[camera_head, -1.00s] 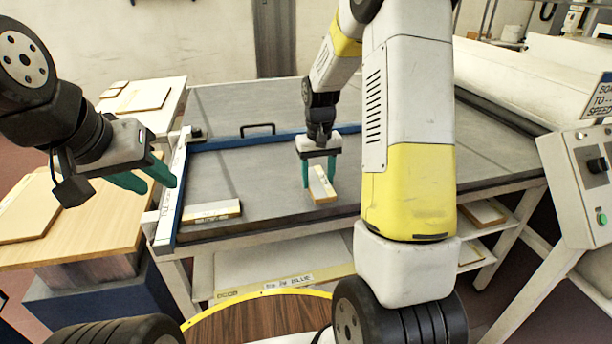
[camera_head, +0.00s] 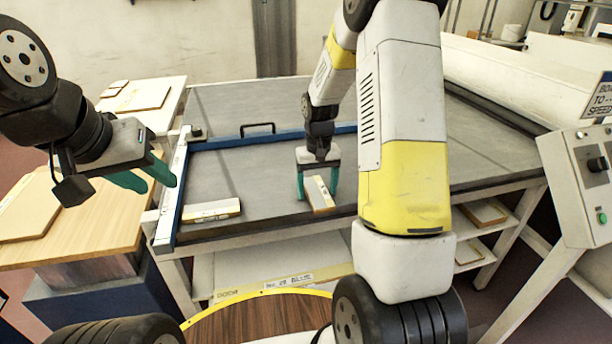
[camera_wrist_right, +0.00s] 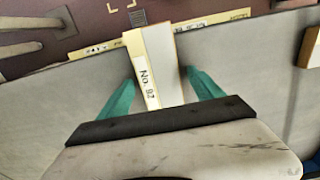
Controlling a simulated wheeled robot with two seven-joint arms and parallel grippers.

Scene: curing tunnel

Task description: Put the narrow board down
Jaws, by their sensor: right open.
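The narrow board (camera_head: 319,194), pale with a white label strip, lies on the grey table top (camera_head: 270,180) near its front edge. In the right wrist view the board (camera_wrist_right: 158,62) shows the label "No. 92". My right gripper (camera_head: 318,194) is open around it, with one green finger on each side. In the right wrist view a gap shows beside the fingers (camera_wrist_right: 160,85). My left gripper (camera_head: 151,180) is open and empty above the table's left edge.
A blue rail (camera_head: 225,143) runs along the back, and a white and blue rail (camera_head: 172,195) along the left. Grey table is free between the two boards. A wooden-topped stand (camera_head: 90,220) is at left; a control box (camera_head: 585,170) stands at right.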

